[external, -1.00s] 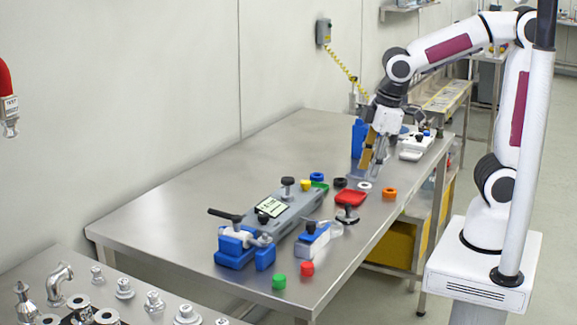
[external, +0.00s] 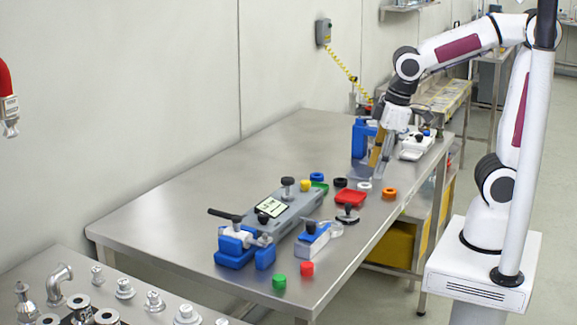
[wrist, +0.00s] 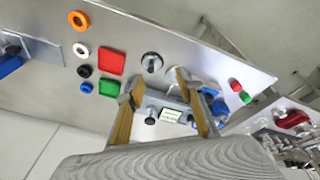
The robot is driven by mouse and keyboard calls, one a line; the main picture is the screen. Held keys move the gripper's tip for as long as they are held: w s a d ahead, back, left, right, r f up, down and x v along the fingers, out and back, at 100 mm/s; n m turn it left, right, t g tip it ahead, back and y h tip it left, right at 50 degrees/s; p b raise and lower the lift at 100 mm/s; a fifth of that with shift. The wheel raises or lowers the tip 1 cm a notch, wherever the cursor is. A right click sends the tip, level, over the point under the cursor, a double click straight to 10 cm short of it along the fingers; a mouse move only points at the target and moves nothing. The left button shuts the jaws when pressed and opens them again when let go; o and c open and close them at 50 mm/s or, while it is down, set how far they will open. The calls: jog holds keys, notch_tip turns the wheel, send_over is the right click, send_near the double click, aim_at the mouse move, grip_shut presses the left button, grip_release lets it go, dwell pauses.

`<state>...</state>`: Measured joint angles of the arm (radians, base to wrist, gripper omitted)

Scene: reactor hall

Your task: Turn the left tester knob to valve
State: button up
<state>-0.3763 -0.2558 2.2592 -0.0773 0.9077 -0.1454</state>
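The tester is a long grey box (external: 292,213) with a pale display (external: 271,208) on the middle of the table. One black knob (external: 288,182) stands at its far end and another black knob (external: 263,218) lies nearer the blue clamp. In the wrist view the pale display (wrist: 172,115) shows between my fingers, with a black knob (wrist: 150,121) to its left; part of the tester is hidden by the fingers. The knob setting is too small to read. My gripper (external: 378,174) is open and empty, at the table's right side, well apart from the tester; its fingers (wrist: 156,84) also show in the wrist view.
A red square tray (external: 351,198), an orange ring (external: 389,193) and a black-knobbed metal piece (external: 347,215) lie near the right edge. A blue clamp (external: 235,252) with a black handle stands at the front. The table's left side is clear.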

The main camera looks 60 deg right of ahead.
jog(key=w+a+f+n, duration=0.1)
jog(key=w+a+n, duration=0.2)
jog(key=a+n, duration=0.1)
jog(key=w+a+f+n, duration=0.2)
jog(key=w+a+n, duration=0.2)
jog(key=a+n, duration=0.1)
jog(key=w+a+f+n, duration=0.1)
jog(key=w+a+n, duration=0.3)
jog(key=a+n, duration=0.1)
jog(key=shift+w+a+f+h, duration=0.1)
jog(key=shift+a+f+h, duration=0.2)
jog(key=shift+a+h, duration=0.1)
jog(key=w+a+r+n+t, duration=0.1)
jog(key=w+a+n, duration=0.1)
jog(key=n, duration=0.5)
jog(key=w+a+r+n, duration=0.1)
jog(key=w+n, duration=0.3)
jog(key=n, duration=0.4)
jog(key=shift+w+a+r+n+t, duration=0.2)
jog(key=shift+a+r+n+t, duration=0.15)
jog(key=shift+a, duration=0.35)
jog(key=shift+f, duration=0.1)
jog(key=shift+f, duration=0.15)
